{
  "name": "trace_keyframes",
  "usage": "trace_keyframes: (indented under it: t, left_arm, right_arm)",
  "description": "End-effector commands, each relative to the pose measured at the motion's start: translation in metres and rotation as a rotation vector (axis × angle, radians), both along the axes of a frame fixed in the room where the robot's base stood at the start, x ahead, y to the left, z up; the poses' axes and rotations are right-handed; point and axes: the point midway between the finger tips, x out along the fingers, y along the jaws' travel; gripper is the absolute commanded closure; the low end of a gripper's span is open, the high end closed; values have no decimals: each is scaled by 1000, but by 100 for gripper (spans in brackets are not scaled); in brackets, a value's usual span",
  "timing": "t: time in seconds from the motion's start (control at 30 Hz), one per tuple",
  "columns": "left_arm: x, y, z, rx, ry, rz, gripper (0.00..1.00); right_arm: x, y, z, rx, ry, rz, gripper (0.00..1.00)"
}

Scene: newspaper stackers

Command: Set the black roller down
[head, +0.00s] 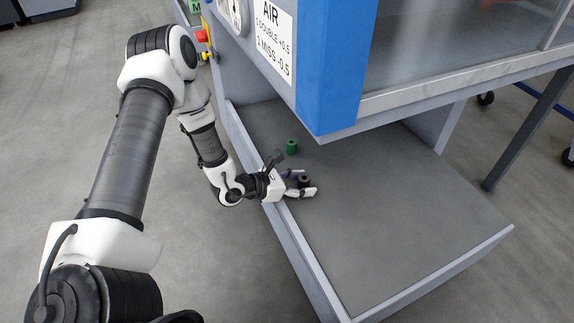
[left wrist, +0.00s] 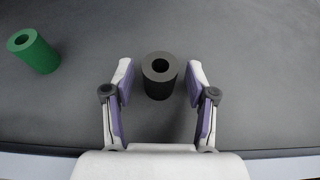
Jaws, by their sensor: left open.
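The black roller (head: 304,180) stands upright on the grey tray floor of the machine. In the left wrist view the black roller (left wrist: 160,75) shows its top with a round hole and sits between the far ends of my fingers. My left gripper (head: 303,184) reaches over the tray's near-left rim. In the left wrist view my left gripper (left wrist: 160,85) is open, with a gap visible between the roller and each finger. My right gripper is in neither view.
A green roller (head: 291,146) stands on the tray behind the black one; it also shows in the left wrist view (left wrist: 34,52). The tray has a low raised rim (head: 297,258). The tray's right part is clear.

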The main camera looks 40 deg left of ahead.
Motion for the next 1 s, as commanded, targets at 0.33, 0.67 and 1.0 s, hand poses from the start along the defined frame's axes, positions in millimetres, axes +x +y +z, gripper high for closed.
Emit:
trace_keyframes:
  t: [0.33, 0.67, 1.0]
  left_arm:
    - [-66, 39, 44, -7, 7, 8, 43]
    - [-97, 56, 52, -1, 1, -1, 43]
    - [-97, 56, 51, -1, -1, -1, 43]
  right_arm:
    - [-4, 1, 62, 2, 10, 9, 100]
    - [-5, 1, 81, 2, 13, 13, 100]
    - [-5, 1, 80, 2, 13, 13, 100]
